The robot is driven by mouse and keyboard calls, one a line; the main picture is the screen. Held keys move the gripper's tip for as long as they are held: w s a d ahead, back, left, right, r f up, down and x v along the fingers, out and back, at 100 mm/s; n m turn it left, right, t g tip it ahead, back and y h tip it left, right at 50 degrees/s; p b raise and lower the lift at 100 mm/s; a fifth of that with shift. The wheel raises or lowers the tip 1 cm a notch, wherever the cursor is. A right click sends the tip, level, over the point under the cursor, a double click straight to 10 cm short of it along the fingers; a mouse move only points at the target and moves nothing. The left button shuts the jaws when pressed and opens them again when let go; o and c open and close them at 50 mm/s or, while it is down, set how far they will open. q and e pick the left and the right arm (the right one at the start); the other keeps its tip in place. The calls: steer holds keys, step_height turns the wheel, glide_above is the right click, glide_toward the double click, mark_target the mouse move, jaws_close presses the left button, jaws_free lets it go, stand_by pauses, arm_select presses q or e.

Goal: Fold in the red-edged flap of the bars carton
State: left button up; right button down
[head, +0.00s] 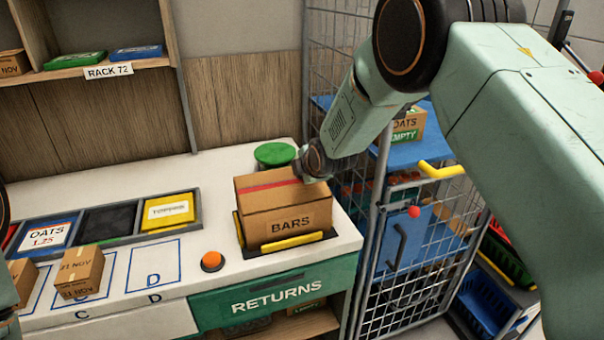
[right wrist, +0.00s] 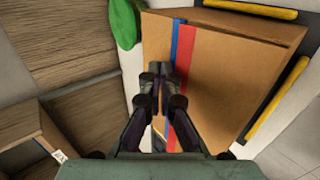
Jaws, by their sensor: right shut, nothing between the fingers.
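The bars carton (head: 288,218) is a brown box marked BARS, upright on a dark mat with yellow edge bars. Its red-edged flap (right wrist: 218,75) lies across the top, and the red strip also shows in the head view (head: 265,187). A blue strip (right wrist: 175,42) runs right alongside the red one. My right gripper (right wrist: 162,70) is shut and empty, with its fingertips over the carton top next to the strips. In the head view it (head: 314,165) is at the carton's back right corner. Whether it touches the flap I cannot tell. My left gripper is not in view.
A green round lid (head: 275,154) is behind the carton. An orange button (head: 212,261) is to its left, with small date boxes (head: 82,270) farther left. A wire cage (head: 405,235) stands close on the right.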

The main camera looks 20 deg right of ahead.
steer(key=shift+f, duration=0.2)
steer(key=shift+w+f, duration=0.1)
steer(key=shift+w, duration=0.05)
stand_by(0.4)
